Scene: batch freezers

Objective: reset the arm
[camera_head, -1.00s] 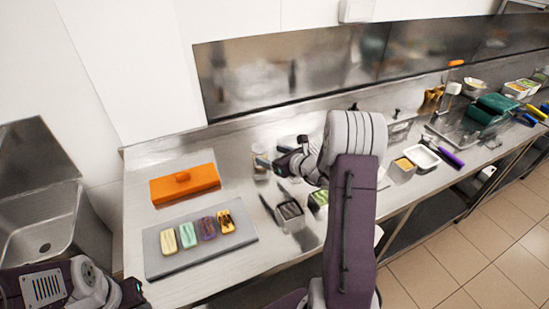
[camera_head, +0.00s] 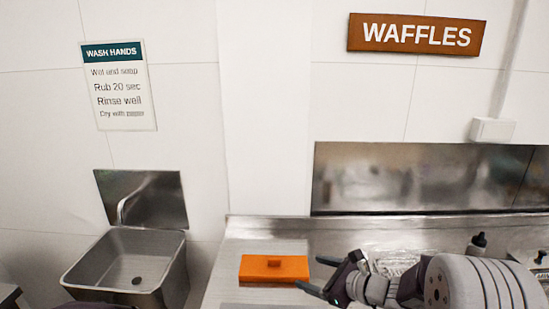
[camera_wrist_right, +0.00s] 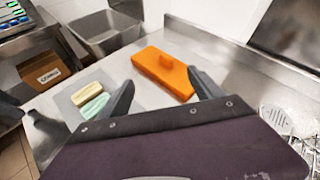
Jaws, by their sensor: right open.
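My right gripper (camera_head: 318,275) is open and empty above the steel counter (camera_head: 240,250), just right of an orange lidded block with a knob (camera_head: 258,270). In the right wrist view the two dark fingers of the right gripper (camera_wrist_right: 160,84) are spread apart with nothing between them. The orange block (camera_wrist_right: 152,62) lies beyond them. My left gripper is not in view; only a dark sliver shows at the bottom left edge of the head view.
A steel sink (camera_head: 130,262) is left of the counter. A grey board (camera_wrist_right: 68,97) carries a yellow bar (camera_wrist_right: 87,93) and a green bar (camera_wrist_right: 95,107). A dark-capped bottle (camera_head: 477,244) stands at right. A brown box (camera_wrist_right: 45,72) sits low at left.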

